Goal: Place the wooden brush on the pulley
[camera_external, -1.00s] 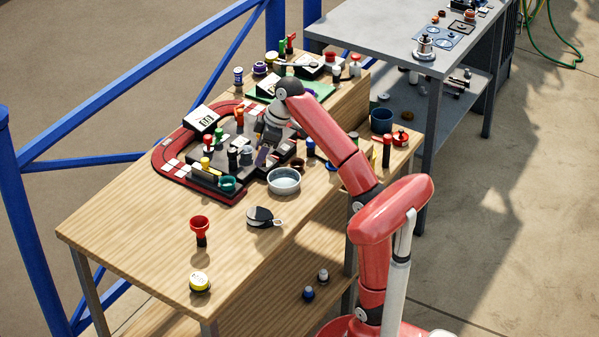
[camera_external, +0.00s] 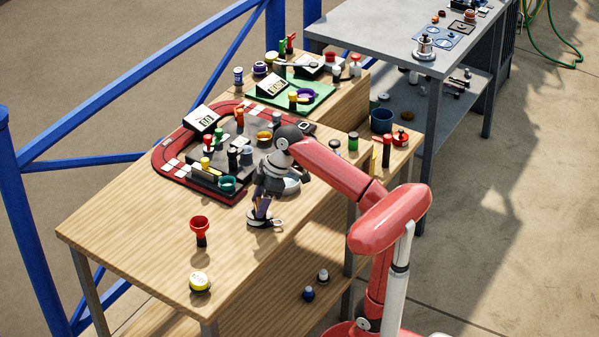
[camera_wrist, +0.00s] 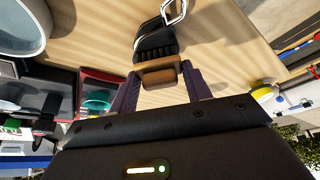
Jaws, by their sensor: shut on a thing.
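My gripper (camera_external: 261,208) points down over the near side of the wooden table. It is shut on the wooden brush (camera_wrist: 160,77), a small brown piece between the purple fingers in the wrist view. The brush is mostly hidden by the fingers in the external view. The pulley, black with a metal loop, lies on the table directly under the gripper in the external view (camera_external: 260,222). In the wrist view the pulley (camera_wrist: 155,42) shows right beside the brush. I cannot tell whether brush and pulley touch.
A metal bowl (camera_external: 291,186) stands close behind my gripper, partly hidden. A red-edged tray (camera_external: 172,174) with several items lies behind.

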